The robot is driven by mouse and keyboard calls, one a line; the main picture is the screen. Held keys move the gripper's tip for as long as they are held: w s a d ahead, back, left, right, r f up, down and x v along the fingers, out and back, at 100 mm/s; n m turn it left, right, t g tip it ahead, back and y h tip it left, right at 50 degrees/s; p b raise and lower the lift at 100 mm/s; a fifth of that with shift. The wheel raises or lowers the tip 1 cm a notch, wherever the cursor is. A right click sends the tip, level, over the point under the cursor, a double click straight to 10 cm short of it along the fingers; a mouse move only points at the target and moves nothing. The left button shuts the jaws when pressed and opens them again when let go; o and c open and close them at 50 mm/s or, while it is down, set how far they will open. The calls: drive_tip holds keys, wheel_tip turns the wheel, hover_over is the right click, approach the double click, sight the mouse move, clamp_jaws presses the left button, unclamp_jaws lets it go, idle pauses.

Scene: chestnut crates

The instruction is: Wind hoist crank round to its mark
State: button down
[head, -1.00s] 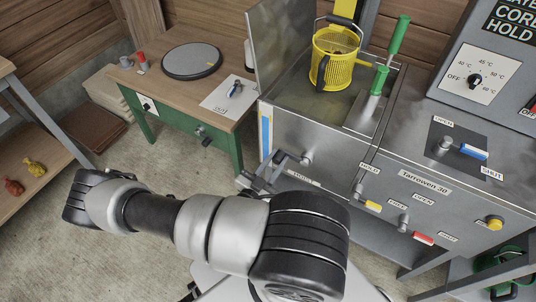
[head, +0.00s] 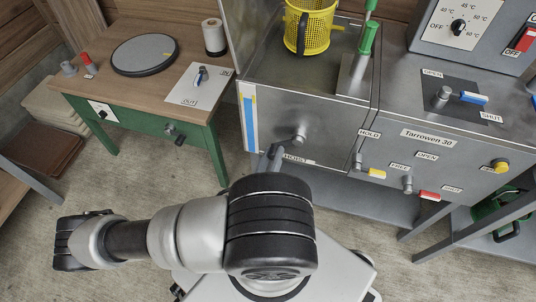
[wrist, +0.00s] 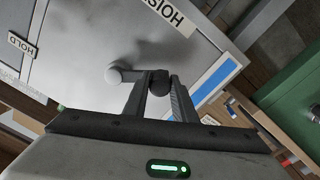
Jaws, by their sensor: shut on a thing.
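The hoist crank shows in the wrist view as a pale round hub (wrist: 116,75) with a short arm to a dark knob (wrist: 159,84). My gripper (wrist: 160,92) is shut on that knob, one finger on each side. In the head view the crank hub (head: 299,137) stands out from the front of the steel cabinet (head: 335,130), above the HOIST label (head: 296,159). My arm hides most of the gripper there. I cannot make out the crank's mark. A yellow mesh basket (head: 308,30) is at the tank on top, its upper part cut off by the frame.
A blue strip (head: 251,120) runs up the cabinet's left front edge. A green table (head: 140,125) stands at left. Bare floor (head: 120,185) lies between.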

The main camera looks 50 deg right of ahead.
drive_tip(key=shift+s+f, duration=0.1)
drive_tip(key=shift+f, duration=0.1)
idle(0.3)
drive_tip(key=c, duration=1.5)
unclamp_jaws()
drive_tip(key=shift+o, duration=0.2)
drive_tip(key=v, duration=1.7)
drive_tip(key=shift+a+p, duration=0.15)
drive_tip(key=shift+p, duration=0.3)
drive_tip(key=shift+s, duration=0.1)
